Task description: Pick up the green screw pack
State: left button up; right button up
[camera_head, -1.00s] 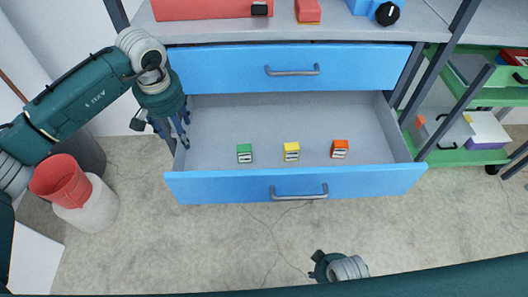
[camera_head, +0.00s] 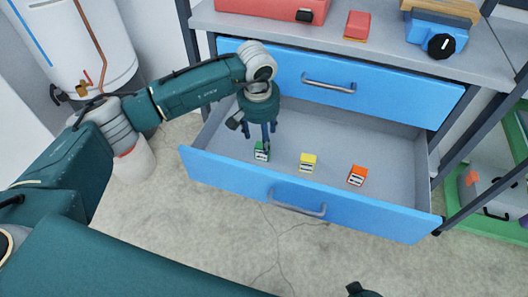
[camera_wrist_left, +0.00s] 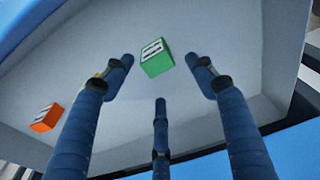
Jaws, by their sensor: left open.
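The green screw pack (camera_head: 261,151) is a small green box with a pale label on the floor of the open blue drawer (camera_head: 300,196). It also shows in the left wrist view (camera_wrist_left: 156,57), upper middle, between and beyond the finger ends. My left gripper (camera_head: 263,142) is open and empty, pointing down just above the green pack in the head view. Its three fingers show in the left wrist view (camera_wrist_left: 160,85), spread and not closed on the pack. The fingers partly cover the pack in the head view. My right gripper cannot be made out; only a dark piece shows at the bottom edge.
A yellow pack (camera_head: 307,162) and an orange pack (camera_head: 357,175) lie to the right in the same drawer. The drawer's front and side walls surround them. A shut blue drawer (camera_head: 335,82) is above. Red and blue items stand on the worktop.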

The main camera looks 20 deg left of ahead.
pick_arm(q)
notch_tip(320, 180, down, 6)
jog(key=shift+w+d+r, duration=0.1)
jog(key=shift+r, duration=0.15)
jog(key=shift+w+f, duration=0.1)
jog(key=shift+f, duration=0.1)
grip_shut()
pick_arm(e)
jog(key=shift+w+r, duration=0.2)
jog(key=shift+r, duration=0.65)
